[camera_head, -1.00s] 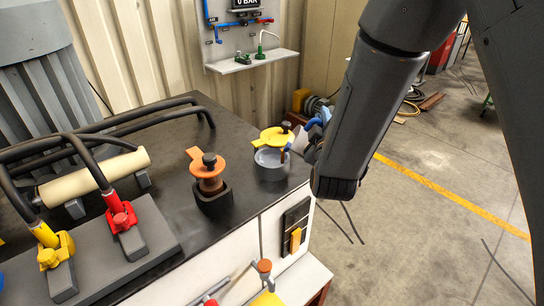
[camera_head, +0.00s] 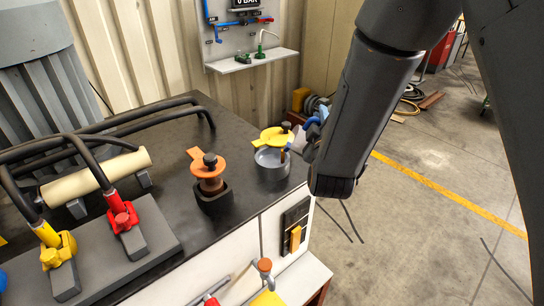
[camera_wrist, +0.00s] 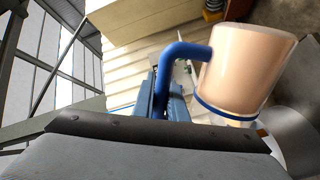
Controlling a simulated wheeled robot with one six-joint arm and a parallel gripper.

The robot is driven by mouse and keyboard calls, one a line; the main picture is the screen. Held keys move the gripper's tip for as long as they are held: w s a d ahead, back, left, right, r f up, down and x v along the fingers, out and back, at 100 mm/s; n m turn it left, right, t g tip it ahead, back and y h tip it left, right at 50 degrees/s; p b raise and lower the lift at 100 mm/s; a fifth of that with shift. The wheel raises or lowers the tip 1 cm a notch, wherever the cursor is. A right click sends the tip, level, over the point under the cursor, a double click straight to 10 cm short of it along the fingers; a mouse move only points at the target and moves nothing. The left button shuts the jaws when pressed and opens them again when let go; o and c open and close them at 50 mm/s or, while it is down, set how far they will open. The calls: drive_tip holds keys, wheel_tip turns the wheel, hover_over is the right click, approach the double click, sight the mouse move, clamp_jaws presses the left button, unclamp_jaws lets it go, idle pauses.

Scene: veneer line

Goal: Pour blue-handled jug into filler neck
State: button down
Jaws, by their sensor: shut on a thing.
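My gripper (camera_wrist: 165,95) is shut on the blue handle (camera_wrist: 183,50) of the jug. The jug's pale, beige-looking body (camera_wrist: 248,70) with a blue band fills the right of the wrist view and looks tilted. In the head view my arm hides most of the jug; a bit of blue handle (camera_head: 312,122) shows beside the arm. The grey round filler neck (camera_head: 271,168) stands at the bench's right corner, with a yellow lid (camera_head: 270,137) and dark knob above it. The jug is close to the neck's right side; whether anything flows is not visible.
An orange-topped fitting (camera_head: 209,172) in a black base stands left of the neck. Black hoses with red (camera_head: 121,215) and yellow (camera_head: 57,250) couplings and a cream roller (camera_head: 97,175) occupy the bench's left. A wall shelf (camera_head: 250,61) is behind. Open floor lies right.

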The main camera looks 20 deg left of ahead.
drive_tip(key=shift+s+a+r+n+p, duration=0.2)
drive_tip(key=shift+a+r+n+p, duration=0.55)
drive_tip(key=shift+n+p, duration=0.1)
idle(2.3)
